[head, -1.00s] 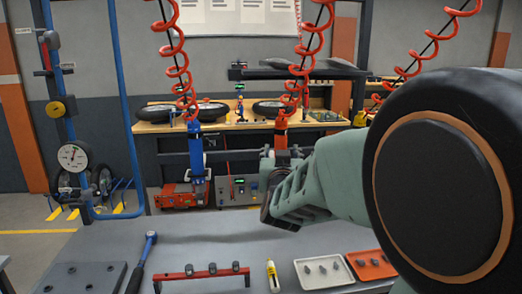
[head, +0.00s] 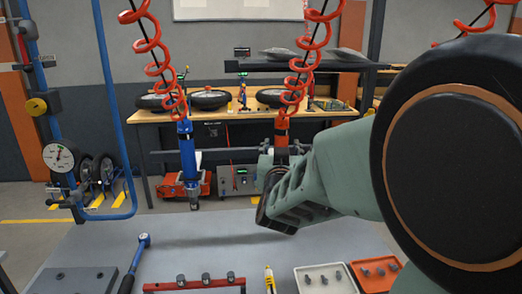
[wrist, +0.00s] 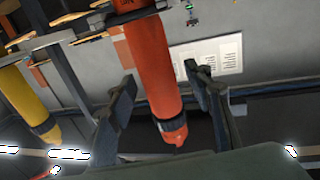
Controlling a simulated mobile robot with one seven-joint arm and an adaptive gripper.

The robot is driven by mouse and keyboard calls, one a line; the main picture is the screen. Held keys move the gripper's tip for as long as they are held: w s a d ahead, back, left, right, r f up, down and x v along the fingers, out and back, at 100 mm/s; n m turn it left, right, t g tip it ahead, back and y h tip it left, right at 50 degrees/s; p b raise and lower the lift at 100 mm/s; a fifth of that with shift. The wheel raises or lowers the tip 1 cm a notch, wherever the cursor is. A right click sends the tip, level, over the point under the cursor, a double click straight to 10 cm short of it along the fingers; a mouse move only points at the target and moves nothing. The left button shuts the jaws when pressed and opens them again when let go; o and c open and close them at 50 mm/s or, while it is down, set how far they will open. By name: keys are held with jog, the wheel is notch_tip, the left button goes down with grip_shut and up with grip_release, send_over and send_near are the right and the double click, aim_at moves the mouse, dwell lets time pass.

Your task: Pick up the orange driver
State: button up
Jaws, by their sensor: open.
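The orange driver (head: 281,127) hangs from a red coiled hose in the head view, its lower part hidden by my gripper and arm. In the wrist view the orange driver (wrist: 150,62) hangs slightly tilted, its dark-ringed nose pointing down. My gripper (wrist: 160,78) is open, with one dark finger on each side of the driver's body. A gap shows between the driver and each finger. In the head view my gripper (head: 279,158) is at the driver's height and partly covers it.
A blue driver (head: 187,150) hangs to the left on its own coil. A yellow driver (wrist: 26,100) hangs at the left in the wrist view. The grey table (head: 210,246) below holds a torque wrench (head: 135,262), a red rack (head: 195,285), a white tray (head: 322,280) and an orange tray (head: 377,273).

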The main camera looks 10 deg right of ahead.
jog(key=shift+w, duration=0.15)
jog(key=shift+c, duration=0.7)
grip_shut()
jog(key=shift+r, duration=0.15)
jog(key=shift+r, duration=0.15)
